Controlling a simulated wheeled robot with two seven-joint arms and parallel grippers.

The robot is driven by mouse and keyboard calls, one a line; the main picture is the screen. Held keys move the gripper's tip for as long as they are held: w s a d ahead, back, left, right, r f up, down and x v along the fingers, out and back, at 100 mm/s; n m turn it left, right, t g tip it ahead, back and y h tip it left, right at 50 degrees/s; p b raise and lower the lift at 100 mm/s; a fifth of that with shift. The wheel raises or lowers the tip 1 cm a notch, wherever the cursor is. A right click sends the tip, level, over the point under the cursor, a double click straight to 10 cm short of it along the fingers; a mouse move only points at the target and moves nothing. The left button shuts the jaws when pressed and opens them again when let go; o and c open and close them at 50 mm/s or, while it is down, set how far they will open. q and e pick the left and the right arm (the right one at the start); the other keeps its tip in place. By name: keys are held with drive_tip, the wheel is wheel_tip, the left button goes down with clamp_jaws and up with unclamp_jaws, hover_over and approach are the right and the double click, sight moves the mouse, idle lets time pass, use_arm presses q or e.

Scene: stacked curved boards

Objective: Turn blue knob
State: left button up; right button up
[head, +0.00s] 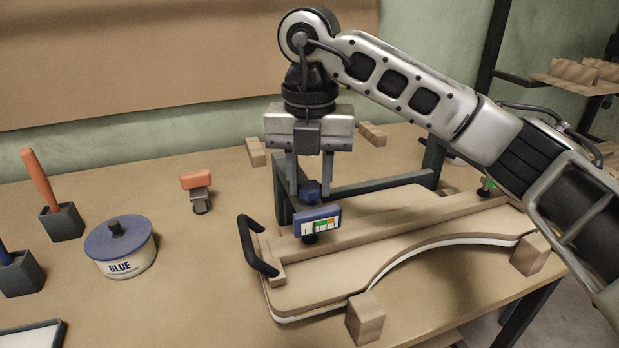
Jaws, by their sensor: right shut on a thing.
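The blue knob (310,196) stands above the near-left part of the stacked curved boards (400,219), behind a blue gauge (318,221) with a white, green and orange face. My right gripper (309,184) comes down from above and is shut on the blue knob, one finger at each side. The fingers partly hide the knob. My left gripper is not in view.
A wooden bar (390,225) lies along the boards, with a black handle (257,245) at its left end. Wooden blocks (365,318) stand at the boards' near edge. A glue tin (121,247) and an orange-handled tool (198,190) are on the table at left.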

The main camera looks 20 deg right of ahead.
drive_tip(key=n, duration=0.4)
drive_tip(key=shift+d+n+b, duration=0.1)
drive_tip(key=shift+n+b, duration=0.2)
drive_tip(key=shift+b, duration=0.05)
drive_tip(key=n, duration=0.3)
drive_tip(key=shift+n, duration=0.3)
drive_tip(key=n, duration=0.4)
drive_tip(key=shift+n+b, duration=0.3)
drive_tip(key=shift+b, duration=0.05)
drive_tip(key=n, duration=0.3)
drive_tip(key=shift+d+r+n, duration=0.1)
drive_tip(key=shift+n, duration=0.2)
drive_tip(key=n, duration=0.4)
drive_tip(key=shift+w+n, duration=0.1)
drive_tip(key=shift+n, duration=0.2)
drive_tip(key=n, duration=0.3)
drive_tip(key=shift+n, duration=0.3)
drive_tip(key=n, duration=0.4)
drive_tip(key=shift+w, duration=0.1)
drive_tip(key=shift+n, duration=2.1)
